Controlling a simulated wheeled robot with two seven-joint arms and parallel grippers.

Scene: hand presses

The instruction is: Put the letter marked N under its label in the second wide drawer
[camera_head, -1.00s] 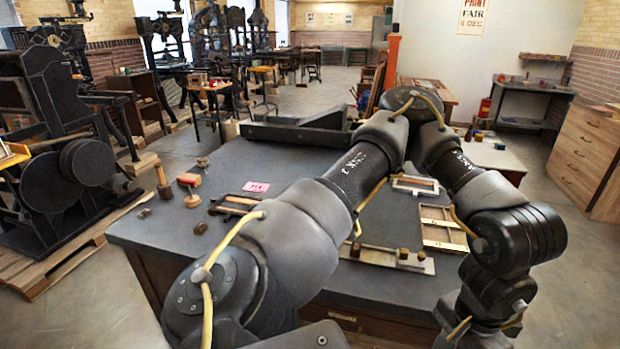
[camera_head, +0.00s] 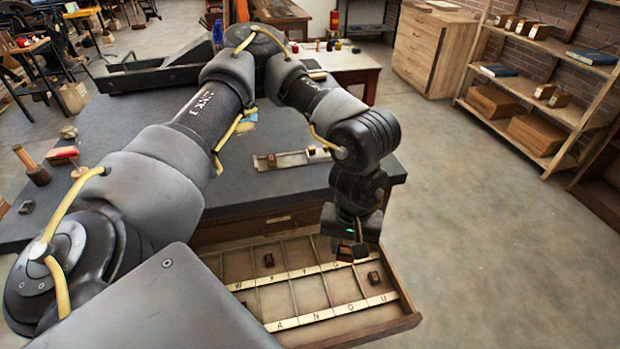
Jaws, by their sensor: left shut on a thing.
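An open wide drawer (camera_head: 408,322) sticks out from the front of the dark table, split into compartments with pale label strips. The front strip (camera_head: 335,311) seems to read A, N, O, U. My left gripper (camera_head: 349,252) points down over the back right part of the drawer, shut on a small dark block, mostly hidden by the fingers; its mark cannot be read. One small brown block (camera_head: 268,260) lies in a back left compartment and another (camera_head: 374,279) in a right compartment. The compartment behind the N label looks empty. My right gripper is out of view.
The dark tabletop (camera_head: 275,190) holds a pale composing stick (camera_head: 290,160) with small blocks. A mallet (camera_head: 32,165) and a red-topped tool (camera_head: 62,153) stand at the left. Shelves (camera_head: 560,100) stand at the right; the floor right of the drawer is clear.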

